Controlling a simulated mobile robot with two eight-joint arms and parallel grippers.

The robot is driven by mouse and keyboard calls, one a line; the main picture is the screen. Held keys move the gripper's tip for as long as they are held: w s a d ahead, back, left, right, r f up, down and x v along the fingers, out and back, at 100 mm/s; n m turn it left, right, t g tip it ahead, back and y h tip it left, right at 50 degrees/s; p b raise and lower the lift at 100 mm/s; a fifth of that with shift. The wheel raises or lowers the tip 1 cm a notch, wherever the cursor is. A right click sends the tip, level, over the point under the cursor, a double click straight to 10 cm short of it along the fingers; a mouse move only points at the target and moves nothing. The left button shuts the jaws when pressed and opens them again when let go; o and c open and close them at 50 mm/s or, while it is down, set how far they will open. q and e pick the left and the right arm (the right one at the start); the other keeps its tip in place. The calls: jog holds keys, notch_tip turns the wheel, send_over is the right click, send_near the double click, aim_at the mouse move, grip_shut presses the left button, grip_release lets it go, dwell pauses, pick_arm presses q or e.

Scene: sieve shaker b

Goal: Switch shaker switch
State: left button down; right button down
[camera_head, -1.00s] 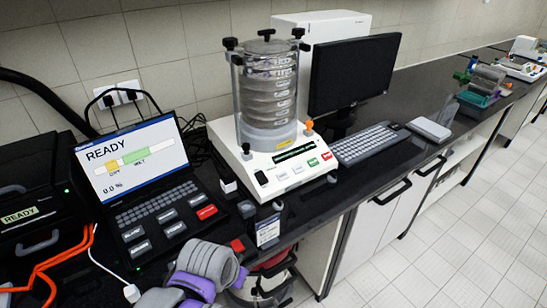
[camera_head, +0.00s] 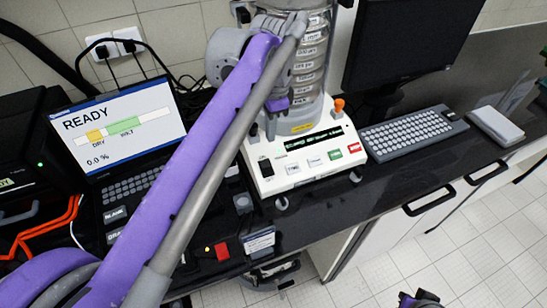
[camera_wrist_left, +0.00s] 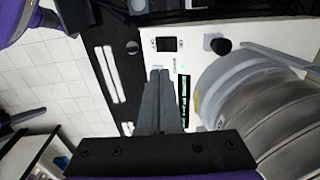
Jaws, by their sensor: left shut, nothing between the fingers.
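The sieve shaker has a white base (camera_head: 318,165) with a dark display (camera_head: 314,138), labelled buttons and a black switch (camera_head: 266,166) on its left front. In the left wrist view the switch (camera_wrist_left: 166,44) shows just beyond the fingertips. My left gripper (camera_head: 270,132) hangs in front of the sieve stack, above the panel's left part. Its grey fingers (camera_wrist_left: 159,72) are together, with nothing between them. I see a gap above the switch in the head view; contact is not visible. The switch's position is too small to read. My right gripper is not clearly seen.
The round sieve stack (camera_head: 307,72) stands close behind my left gripper. A laptop (camera_head: 117,125) reading READY is at the left. A keyboard (camera_head: 412,132) and monitor (camera_head: 408,45) are at the right. The bench's front edge drops to the tiled floor.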

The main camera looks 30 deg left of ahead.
aim_at(268, 170)
pick_arm(q)
jog(key=f, duration=0.9)
jog(key=a+f, duration=0.1)
jog(key=f, duration=0.4)
jog(key=shift+w+b, duration=0.3)
jog(key=shift+w, duration=0.05)
pick_arm(e)
jog(key=shift+s+f, duration=0.2)
jog(key=shift+f, duration=0.25)
pick_arm(q)
jog(key=shift+f+t+y, duration=0.3)
jog(key=shift+f, duration=0.05)
jog(key=shift+s+d+r, duration=0.1)
jog(key=shift+s+r, duration=0.05)
pick_arm(e)
jog(key=shift+s+f, duration=0.1)
jog(key=shift+f, duration=0.05)
pick_arm(q)
jog(key=shift+w+a+r, duration=0.35)
jog(key=shift+w+a, duration=0.2)
jog(key=shift+a, duration=0.05)
pick_arm(e)
jog(key=shift+r, duration=0.3)
